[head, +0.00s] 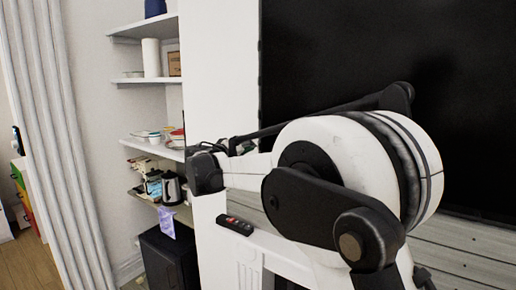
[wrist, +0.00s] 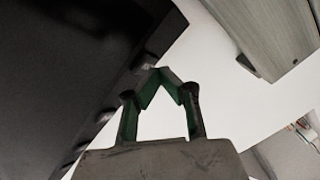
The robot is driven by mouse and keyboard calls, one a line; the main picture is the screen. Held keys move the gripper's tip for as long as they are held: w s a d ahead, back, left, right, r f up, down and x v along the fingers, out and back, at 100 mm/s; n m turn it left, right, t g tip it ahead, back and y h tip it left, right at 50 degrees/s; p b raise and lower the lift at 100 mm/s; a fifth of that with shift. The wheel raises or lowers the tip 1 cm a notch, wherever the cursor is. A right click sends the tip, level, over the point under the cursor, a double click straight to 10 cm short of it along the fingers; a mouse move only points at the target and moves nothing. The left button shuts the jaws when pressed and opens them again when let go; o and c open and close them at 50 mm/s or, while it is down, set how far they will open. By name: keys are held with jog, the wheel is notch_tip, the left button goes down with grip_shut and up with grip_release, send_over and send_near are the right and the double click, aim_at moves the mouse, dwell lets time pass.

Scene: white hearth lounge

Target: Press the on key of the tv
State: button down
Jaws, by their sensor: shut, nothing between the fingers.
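The tv (head: 345,50) is a large black panel on the wall at the right of the head view; its screen is dark. In the wrist view the tv (wrist: 50,60) fills the left, with several small raised keys along its edge. The topmost key (wrist: 147,62) is right beside my fingertips; I cannot tell whether they touch it. Which key is the on key cannot be read. My gripper (wrist: 161,71) is shut and empty, its green-lined fingers meeting at a point. In the head view my arm covers part of the tv, and the gripper is hard to make out.
A dark remote (head: 235,225) lies on the mantel below the tv. Shelves (head: 146,80) with dishes and a kettle (head: 171,188) stand to the left, beyond a white wall section (head: 220,70). In the wrist view a grey wooden panel (wrist: 265,30) is at upper right.

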jog(key=shift+d, duration=0.4)
dwell(0.8)
jog(key=shift+a+b, duration=0.3)
jog(key=shift+a, duration=0.5)
jog(key=shift+s+a, duration=0.1)
jog(key=a, duration=0.4)
jog(key=shift+s+a, duration=0.35)
jog(key=shift+s, duration=0.05)
dwell(0.7)
